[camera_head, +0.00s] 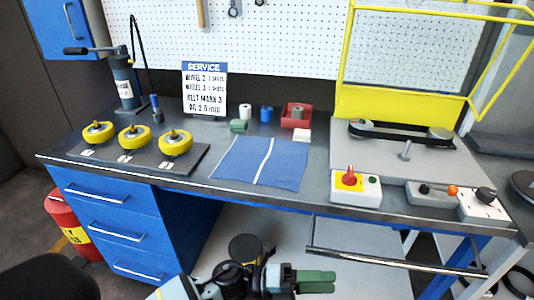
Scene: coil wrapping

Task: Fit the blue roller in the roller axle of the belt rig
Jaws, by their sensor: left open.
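The blue roller (266,114) stands upright at the back of the bench, left of a red bin. The belt rig (440,165) is a grey plate at the right with a black belt (400,134) running around pulleys. A short metal post (405,151), which looks like the roller axle, stands bare in front of the belt. My left gripper (316,281) has green fingers and is low in front of the bench, away from the roller. It is open and looks empty. My right gripper is not in view.
A yellow frame guard (345,60) rises behind the rig. A blue cloth (235,163) lies mid-bench. Yellow wheels (133,137) sit left. A red-knob box (355,189) stands at the front edge.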

